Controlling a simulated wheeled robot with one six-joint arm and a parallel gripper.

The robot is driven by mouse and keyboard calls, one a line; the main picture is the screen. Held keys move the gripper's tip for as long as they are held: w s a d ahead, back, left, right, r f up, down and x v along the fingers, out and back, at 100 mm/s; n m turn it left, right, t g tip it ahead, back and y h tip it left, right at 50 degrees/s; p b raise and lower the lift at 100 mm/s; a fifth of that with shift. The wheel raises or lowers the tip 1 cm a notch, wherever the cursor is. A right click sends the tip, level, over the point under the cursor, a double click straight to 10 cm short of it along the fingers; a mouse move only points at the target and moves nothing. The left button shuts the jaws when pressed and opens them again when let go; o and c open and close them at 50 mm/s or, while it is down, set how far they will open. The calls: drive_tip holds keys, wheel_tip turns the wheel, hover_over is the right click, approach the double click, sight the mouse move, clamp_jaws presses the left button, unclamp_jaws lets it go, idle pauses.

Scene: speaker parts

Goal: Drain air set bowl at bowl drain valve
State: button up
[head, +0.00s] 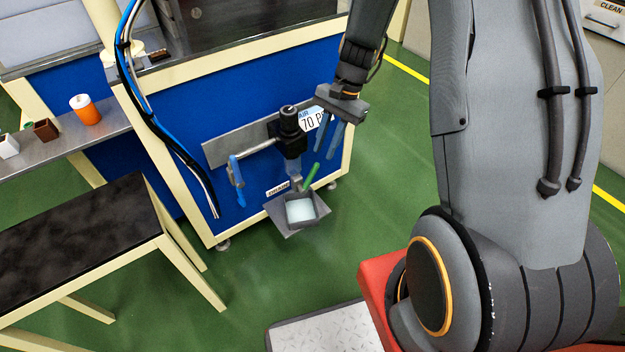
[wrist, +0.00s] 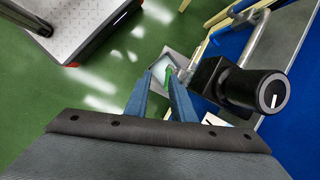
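The air set (head: 289,125) is a dark regulator with a round knob on a grey bracket at the blue panel. Its clear bluish bowl (head: 293,166) hangs below. A green lever (head: 311,178) sticks up at the bowl's lower end, where the drain valve is; its tip also shows in the wrist view (wrist: 169,71). My gripper (head: 323,154) has two blue fingers, parted and empty, to the right of the bowl and just above the green lever. In the wrist view my gripper (wrist: 160,76) has the lever beyond its fingertips. The valve body is mostly hidden.
A grey tray (head: 283,218) with a pale inside sits under the bowl. A blue-handled valve (head: 236,172) is on the pipe at left. Hoses (head: 165,135) hang further left. A dark-topped bench (head: 80,230) stands at lower left. Green floor right of the panel is clear.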

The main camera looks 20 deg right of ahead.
drive_tip(key=m+b, duration=0.2)
approach(313, 172)
wheel_tip(313, 172, down, 3)
drive_tip(key=shift+d+r+y, duration=0.1)
drive_tip(key=shift+y, duration=0.2)
drive_tip(key=shift+w+a+f, duration=0.1)
drive_tip(key=shift+a+f, duration=0.2)
drive_tip(key=shift+f, duration=0.3)
drive_tip(key=b+x, duration=0.1)
drive_tip(key=x, duration=0.5)
drive_tip(key=shift+a+f, duration=0.15)
drive_tip(key=shift+f, duration=0.15)
clamp_jaws()
